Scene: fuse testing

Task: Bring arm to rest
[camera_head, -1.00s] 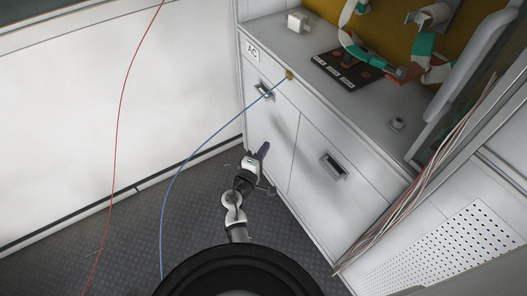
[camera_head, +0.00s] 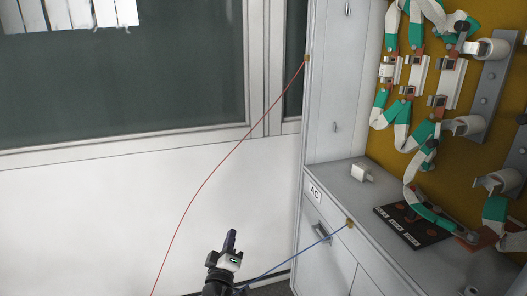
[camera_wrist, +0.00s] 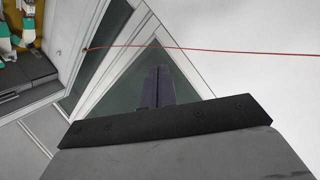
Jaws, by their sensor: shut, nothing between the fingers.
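My gripper (camera_head: 230,240) shows at the bottom middle of the head view, pointing up, in front of the white lower wall. Its fingers are together with nothing between them. In the wrist view the dark fingertips (camera_wrist: 158,85) lie side by side, set against the window behind. My gripper is apart from the cabinet, to the left of it.
A grey cabinet (camera_head: 345,262) marked AC stands at right, with a white block (camera_head: 362,172) and a black panel (camera_head: 411,226) on its top. Fuse wiring (camera_head: 430,140) covers an ochre board. A red cable (camera_head: 203,187) and a blue cable (camera_head: 290,256) cross near my arm.

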